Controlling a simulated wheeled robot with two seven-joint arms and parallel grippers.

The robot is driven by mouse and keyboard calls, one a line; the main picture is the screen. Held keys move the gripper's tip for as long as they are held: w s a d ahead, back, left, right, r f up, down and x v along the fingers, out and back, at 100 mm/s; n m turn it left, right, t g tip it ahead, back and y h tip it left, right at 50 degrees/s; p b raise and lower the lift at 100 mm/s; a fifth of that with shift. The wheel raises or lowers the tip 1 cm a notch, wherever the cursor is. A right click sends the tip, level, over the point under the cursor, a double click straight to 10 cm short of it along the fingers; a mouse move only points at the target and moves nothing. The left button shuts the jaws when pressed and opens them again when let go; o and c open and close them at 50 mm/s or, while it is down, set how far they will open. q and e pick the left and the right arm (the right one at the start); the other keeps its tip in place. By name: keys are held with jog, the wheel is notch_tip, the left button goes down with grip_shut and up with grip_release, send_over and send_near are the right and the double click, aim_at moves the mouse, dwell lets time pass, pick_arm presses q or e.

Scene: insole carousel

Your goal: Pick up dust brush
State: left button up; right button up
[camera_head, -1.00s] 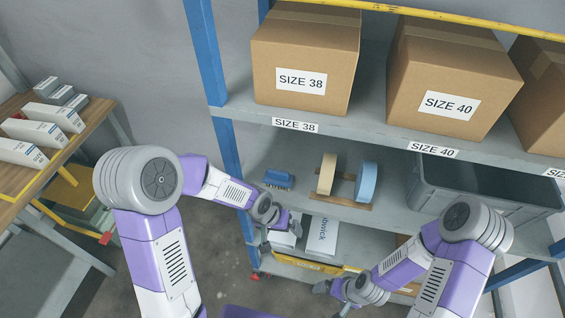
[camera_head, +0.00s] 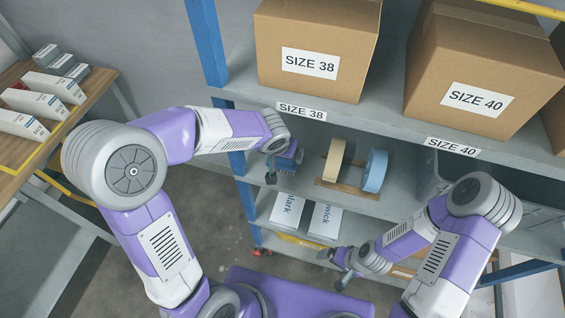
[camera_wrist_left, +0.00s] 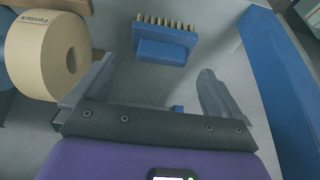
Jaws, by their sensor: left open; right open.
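The dust brush (camera_head: 291,158) is blue with pale bristles and lies on the middle shelf, partly hidden by my left gripper (camera_head: 274,170) in the head view. In the left wrist view the dust brush (camera_wrist_left: 165,48) lies just beyond the tips of my left gripper (camera_wrist_left: 158,72), between the lines of its two fingers. The left gripper is open and empty. My right gripper (camera_head: 336,268) is open, low in front of the lower shelf and away from the brush.
A tan tape roll (camera_head: 334,160) and a blue roll (camera_head: 375,170) stand on a wooden holder right of the brush; the tan roll (camera_wrist_left: 45,52) is close beside a left finger. A blue rack post (camera_wrist_left: 285,95) is on the other side. Boxes (camera_head: 317,62) fill the shelf above.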

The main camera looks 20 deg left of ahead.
aim_at(281, 164)
pick_arm(q)
jog(key=x, duration=0.5)
jog(key=shift+a+b, duration=0.2)
jog(key=shift+b, duration=0.1)
jog(key=c, duration=1.2)
jog(key=shift+s+r, duration=0.15)
jog(key=shift+r, duration=0.75)
jog(key=s+b, duration=0.2)
jog(key=s, duration=0.4)
jog(key=s+b, duration=0.3)
jog(key=s, duration=0.3)
jog(key=s+b, duration=0.2)
jog(key=s, duration=0.4)
jog(key=shift+a+f, duration=0.15)
jog(key=shift+a, duration=0.15)
